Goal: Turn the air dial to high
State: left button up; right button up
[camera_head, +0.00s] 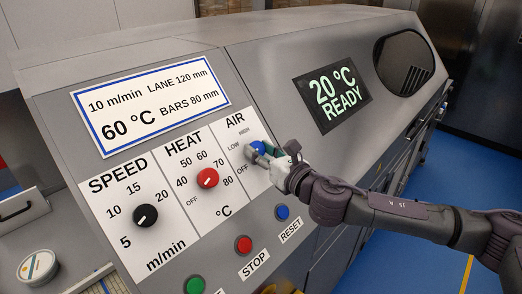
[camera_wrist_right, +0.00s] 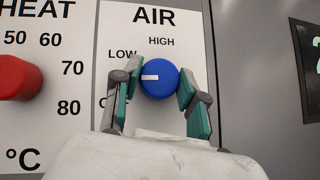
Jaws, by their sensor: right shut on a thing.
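The blue air dial (camera_head: 258,148) sits on the AIR panel (camera_head: 235,122) of the grey machine. In the right wrist view, the dial (camera_wrist_right: 160,84) has a white mark that points left, below the LOW label; HIGH is printed above the dial. The OFF label is mostly hidden behind a finger there. My right gripper (camera_head: 262,156) is shut on the dial, with its green-padded fingers (camera_wrist_right: 156,92) on either side of it. My left gripper is not in view.
The red heat dial (camera_head: 208,178) and black speed dial (camera_head: 145,215) are to the left. Below are blue reset (camera_head: 283,212), red stop (camera_head: 244,244) and green (camera_head: 195,285) buttons. A display (camera_head: 333,95) reads 20 °C READY. A sign (camera_head: 190,72) says 60 °C.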

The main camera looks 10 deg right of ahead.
jog(key=m+h, duration=0.1)
jog(key=m, duration=0.1)
jog(key=m+h, duration=0.1)
jog(key=m, duration=0.1)
jog(key=m+h, duration=0.2)
jog(key=shift+a, duration=0.25)
jog(key=m+h, duration=0.2)
jog(key=m, duration=0.1)
jog(key=m+g+h, duration=0.1)
jog(key=m+h, duration=0.1)
jog(key=m, duration=0.1)
jog(key=shift+a+r+m, duration=0.1)
jog(key=shift+r+m, duration=0.05)
jog(key=shift+m, duration=0.25)
jog(key=m+g+h, duration=0.1)
jog(key=m+g, duration=0.1)
jog(key=m+g+h, duration=0.1)
jog(key=m+g, duration=0.1)
jog(key=m, duration=0.1)
jog(key=shift+w+r+h, duration=0.1)
jog(key=shift+r+h, duration=0.05)
jog(key=shift+h, duration=0.25)
jog(key=m+g, duration=0.1)
jog(key=m, duration=0.2)
jog(key=shift+r+g+h, duration=0.15)
jog(key=shift+g+h, duration=0.15)
jog(key=shift+g, duration=0.1)
jog(key=shift+m+g, duration=0.6)
jog(key=shift+m, duration=0.2)
